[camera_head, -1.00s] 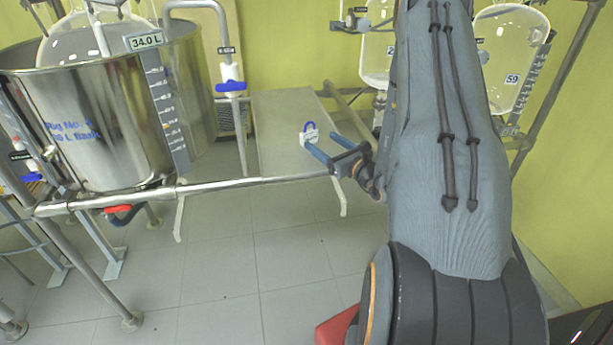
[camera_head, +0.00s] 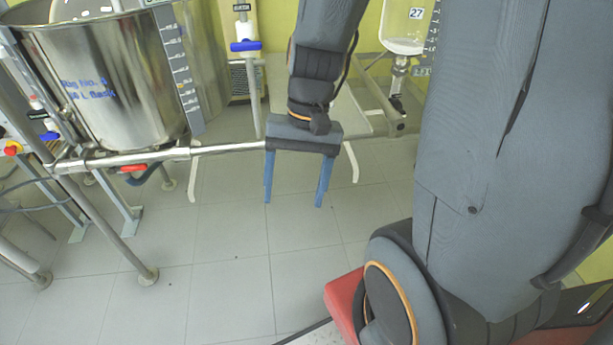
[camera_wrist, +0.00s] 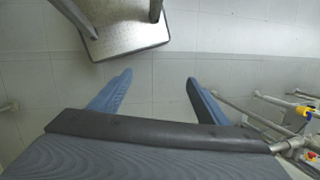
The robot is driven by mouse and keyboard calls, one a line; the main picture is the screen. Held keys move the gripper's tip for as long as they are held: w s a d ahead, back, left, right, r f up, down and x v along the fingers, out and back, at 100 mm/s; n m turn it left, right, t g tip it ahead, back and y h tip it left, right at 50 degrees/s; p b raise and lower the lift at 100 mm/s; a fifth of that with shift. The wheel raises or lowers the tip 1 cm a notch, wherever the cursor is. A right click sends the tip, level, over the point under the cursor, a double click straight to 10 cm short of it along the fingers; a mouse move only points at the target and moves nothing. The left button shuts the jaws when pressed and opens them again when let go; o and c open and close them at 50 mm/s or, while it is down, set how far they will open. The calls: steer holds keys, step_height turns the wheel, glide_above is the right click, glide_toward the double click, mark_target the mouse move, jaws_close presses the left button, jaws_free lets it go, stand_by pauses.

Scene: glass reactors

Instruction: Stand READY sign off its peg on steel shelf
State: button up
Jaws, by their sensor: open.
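My gripper (camera_head: 293,203) hangs fingers-down in front of the steel shelf in the head view, its two blue fingers apart with nothing between them. The fingers also show spread and empty in the wrist view (camera_wrist: 160,77), over floor tiles. The pale steel shelf (camera_head: 349,108) is partly covered by my forearm and wrist. The READY sign cannot be made out in either current view; my arm covers the part of the shelf where a small white tag with a blue loop showed earlier.
A metal rail (camera_head: 228,148) runs across, close behind my gripper. A large steel bath (camera_head: 115,85) stands at left, with a blue-handled valve (camera_head: 245,46) right of it. A glass vessel (camera_head: 403,28) hangs at the back right. The tiled floor (camera_head: 230,260) in front is clear.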

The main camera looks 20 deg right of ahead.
steer(key=shift+w+d+r+n+t+h, duration=0.1)
steer(key=shift+d+r+n+t+h, duration=0.5)
steer(key=shift+n, duration=0.5)
steer(key=shift+w+d+r+n+t+h, duration=0.1)
steer(key=shift+d+r+n+t+h, duration=0.15)
steer(key=shift+d+n+h, duration=0.7)
steer(key=shift+a+r, duration=0.15)
steer(key=shift+a, duration=0.05)
steer(key=shift+s+a+n, duration=0.1)
steer(key=shift+a+n, duration=0.05)
steer(key=shift+n, duration=0.1)
